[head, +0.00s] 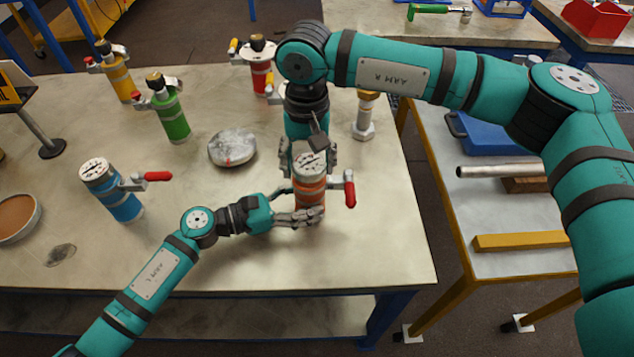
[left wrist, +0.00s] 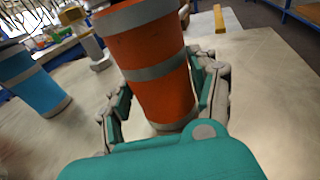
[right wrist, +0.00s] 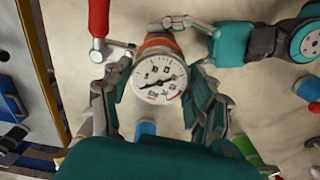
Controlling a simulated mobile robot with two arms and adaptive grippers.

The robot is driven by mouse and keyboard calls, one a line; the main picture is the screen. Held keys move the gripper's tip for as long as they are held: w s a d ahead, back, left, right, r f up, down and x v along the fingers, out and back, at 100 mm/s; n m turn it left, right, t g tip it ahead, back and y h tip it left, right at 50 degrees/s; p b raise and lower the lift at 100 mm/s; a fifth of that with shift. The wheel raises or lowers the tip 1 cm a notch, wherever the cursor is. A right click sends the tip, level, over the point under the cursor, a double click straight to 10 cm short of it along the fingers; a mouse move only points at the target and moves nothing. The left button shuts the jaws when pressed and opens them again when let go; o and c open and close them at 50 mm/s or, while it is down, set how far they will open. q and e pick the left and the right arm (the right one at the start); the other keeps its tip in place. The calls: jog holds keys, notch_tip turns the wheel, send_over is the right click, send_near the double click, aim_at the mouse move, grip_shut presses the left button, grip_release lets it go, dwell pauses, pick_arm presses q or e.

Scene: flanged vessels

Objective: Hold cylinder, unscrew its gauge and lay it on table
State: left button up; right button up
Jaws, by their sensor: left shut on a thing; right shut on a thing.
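The orange cylinder (head: 311,192) stands upright near the table's front right, with a red-handled valve on its right side. Its white dial gauge (head: 310,162) sits on top, and the dial faces up in the right wrist view (right wrist: 159,78). My left gripper (head: 303,215) is shut around the cylinder's lower body; its fingers flank the orange body (left wrist: 158,88) in the left wrist view. My right gripper (head: 309,152) reaches from above and behind, shut on the gauge. The joint between gauge and cylinder is mostly hidden by the fingers.
A blue cylinder (head: 119,200) stands to the left; green (head: 172,118), yellow (head: 118,76) and red (head: 259,72) ones stand behind. The table front (head: 230,265) is clear. A side cart (head: 515,210) is at right.

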jog(key=n, duration=0.6)
jog(key=shift+n, duration=0.9)
jog(key=n, duration=0.4)
jog(key=o, duration=1.2)
jog(key=shift+o, duration=0.2)
